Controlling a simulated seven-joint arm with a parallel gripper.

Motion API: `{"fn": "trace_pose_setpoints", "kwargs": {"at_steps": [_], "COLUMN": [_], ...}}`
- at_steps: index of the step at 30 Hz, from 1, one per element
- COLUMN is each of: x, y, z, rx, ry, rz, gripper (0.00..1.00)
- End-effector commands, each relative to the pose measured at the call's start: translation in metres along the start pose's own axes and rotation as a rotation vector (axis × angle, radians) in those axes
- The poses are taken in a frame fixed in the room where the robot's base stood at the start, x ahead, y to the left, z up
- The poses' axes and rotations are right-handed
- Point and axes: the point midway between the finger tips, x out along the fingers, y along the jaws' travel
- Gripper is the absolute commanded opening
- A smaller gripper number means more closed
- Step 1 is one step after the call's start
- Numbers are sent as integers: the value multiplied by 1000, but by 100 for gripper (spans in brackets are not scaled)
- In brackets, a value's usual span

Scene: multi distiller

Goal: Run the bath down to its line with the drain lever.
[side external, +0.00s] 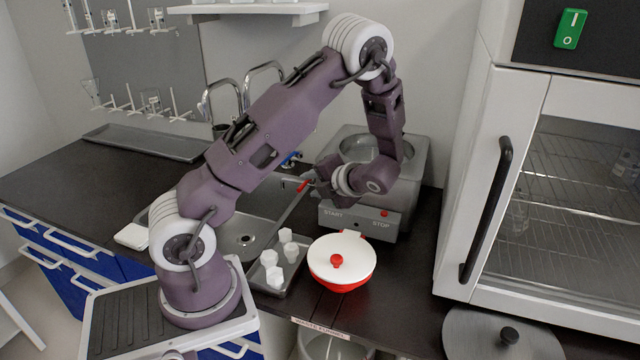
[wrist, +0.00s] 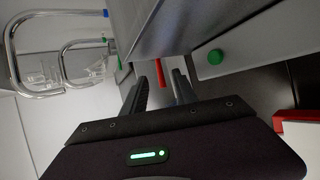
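The bath is a grey metal box (side external: 416,165) with a round basin (side external: 368,148) in its top and START and STOP on its front panel. My arm hides part of it, and I cannot make out the water level or line. The drain lever has a red handle (side external: 304,186) at the bath's left side. It also shows in the wrist view as a red bar (wrist: 160,72). My gripper (side external: 316,180) is beside the lever. In the wrist view its fingers (wrist: 158,82) are apart, with the red bar showing between their tips; contact cannot be told.
A red pan with a white lid (side external: 342,258) stands in front of the bath. A tray of white pieces (side external: 280,262) and a sink (side external: 240,240) lie to the left. The green button (wrist: 215,57) is near my fingers. A glass-door cabinet (side external: 500,170) stands right.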

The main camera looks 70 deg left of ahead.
Motion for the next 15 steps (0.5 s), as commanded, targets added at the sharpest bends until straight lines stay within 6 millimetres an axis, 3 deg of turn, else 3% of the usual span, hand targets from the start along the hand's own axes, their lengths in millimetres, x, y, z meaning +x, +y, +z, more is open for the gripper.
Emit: {"fn": "trace_pose_setpoints", "kwargs": {"at_steps": [6,15], "x": [33,40], "y": [0,0], "z": [-1,-1], "rx": [-1,-4], "ry": [3,2], "rz": [0,-2], "gripper": [34,34]}}
